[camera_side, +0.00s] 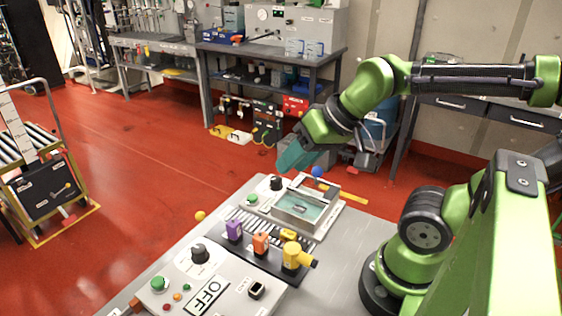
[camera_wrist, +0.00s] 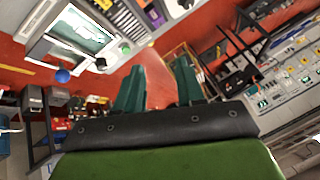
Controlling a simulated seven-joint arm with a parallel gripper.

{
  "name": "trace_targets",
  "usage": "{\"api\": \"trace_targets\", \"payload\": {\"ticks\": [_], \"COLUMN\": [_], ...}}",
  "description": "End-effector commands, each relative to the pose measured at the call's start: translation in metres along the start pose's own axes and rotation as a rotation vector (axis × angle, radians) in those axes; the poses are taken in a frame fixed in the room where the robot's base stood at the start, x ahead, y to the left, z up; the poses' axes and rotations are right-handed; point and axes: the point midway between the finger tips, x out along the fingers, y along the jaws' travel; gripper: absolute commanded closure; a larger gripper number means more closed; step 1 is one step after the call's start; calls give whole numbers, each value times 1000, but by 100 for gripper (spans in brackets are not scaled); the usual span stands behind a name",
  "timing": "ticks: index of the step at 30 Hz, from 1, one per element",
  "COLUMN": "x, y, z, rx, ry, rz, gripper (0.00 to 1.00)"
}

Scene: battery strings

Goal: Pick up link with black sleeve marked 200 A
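My gripper (camera_side: 293,159) has teal fingers and hangs in the air above and behind the bench in the side view. In the wrist view my gripper (camera_wrist: 158,88) shows its two fingers apart, with red floor between them and nothing held. I cannot make out a link with a black sleeve marked 200 A in either view. A metal-framed tray (camera_side: 278,219) with a teal interior holds a small pale item too small to identify. The tray also shows at the upper left of the wrist view (camera_wrist: 58,51).
A purple block (camera_side: 234,229), an orange block (camera_side: 261,243) and a yellow connector (camera_side: 295,256) stand on the bench. A control panel marked OFF (camera_side: 207,295) fills its front. A blue ball (camera_side: 318,171) and a yellow ball (camera_side: 200,215) show near its edges. The air around my gripper looks clear.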

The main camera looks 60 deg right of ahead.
Motion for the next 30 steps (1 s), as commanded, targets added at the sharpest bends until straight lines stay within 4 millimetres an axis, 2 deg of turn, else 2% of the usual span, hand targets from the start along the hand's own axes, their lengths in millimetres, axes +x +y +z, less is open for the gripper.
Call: {"api": "trace_targets", "payload": {"ticks": [5, 15, 18, 21, 25, 30], "x": [24, 73, 78, 73, 72, 92], "y": [17, 83, 99, 103, 104, 115], "z": [-16, -64, -73, -81, -75, -57], "rx": [37, -139, -213, -294, -335, -337], "ry": [-102, -505, -609, -667, -697, -701], "rz": [87, 299, 322, 321, 305, 303], "gripper": [62, 62, 62, 62, 62, 62]}}
